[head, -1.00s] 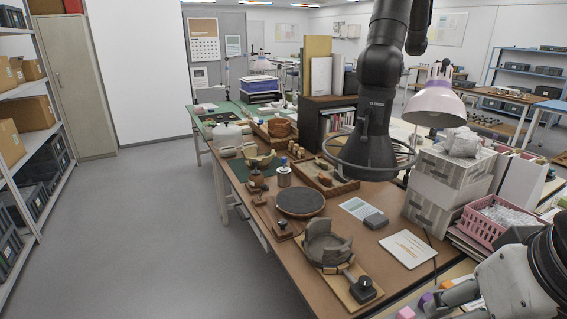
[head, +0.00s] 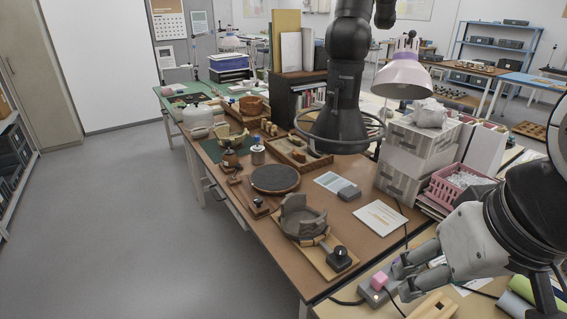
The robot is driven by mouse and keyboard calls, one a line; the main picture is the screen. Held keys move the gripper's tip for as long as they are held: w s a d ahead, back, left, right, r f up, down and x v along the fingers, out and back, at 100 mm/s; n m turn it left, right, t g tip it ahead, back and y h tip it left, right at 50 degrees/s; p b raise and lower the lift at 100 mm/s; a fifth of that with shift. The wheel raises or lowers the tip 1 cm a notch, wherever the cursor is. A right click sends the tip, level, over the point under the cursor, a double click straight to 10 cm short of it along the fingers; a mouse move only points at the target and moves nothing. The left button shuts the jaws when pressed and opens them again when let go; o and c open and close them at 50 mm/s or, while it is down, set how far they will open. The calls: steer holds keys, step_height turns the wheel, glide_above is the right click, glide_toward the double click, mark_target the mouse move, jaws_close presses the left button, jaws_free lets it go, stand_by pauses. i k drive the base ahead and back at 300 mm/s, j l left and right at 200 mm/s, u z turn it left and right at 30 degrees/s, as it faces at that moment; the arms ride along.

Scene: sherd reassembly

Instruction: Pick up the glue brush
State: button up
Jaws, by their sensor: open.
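I cannot make out the glue brush for certain in the head view. A small metal jar with a blue top (head: 257,152) stands on the brown worktable (head: 345,228), behind the dark round turntable (head: 275,179); whether a brush belongs to it is too small to tell. My gripper (head: 402,281) is at the lower right, open, its two grey fingers pointing left over the near bench. Nothing shows between the fingers.
A partly assembled grey pot (head: 302,218) stands on a wooden board at the table's front. A black lamp-like column with a ring (head: 338,140) hangs over the table. The floor at left is clear.

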mark_target(228, 143)
steer(key=i+j, duration=0.1)
steer(key=j, duration=0.2)
steer(key=i+j, duration=0.1)
steer(key=j, duration=0.2)
steer(key=i+j, duration=0.3)
steer(key=i+j+z, duration=0.1)
steer(key=i+j, duration=0.25)
steer(key=j, duration=0.2)
steer(key=i+j, duration=0.3)
steer(key=j, duration=0.15)
steer(key=i+j, duration=0.3)
steer(key=j, duration=0.15)
steer(key=i+j, duration=0.1)
steer(key=i, duration=0.25)
steer(key=i+z, duration=0.1)
steer(key=i, duration=0.25)
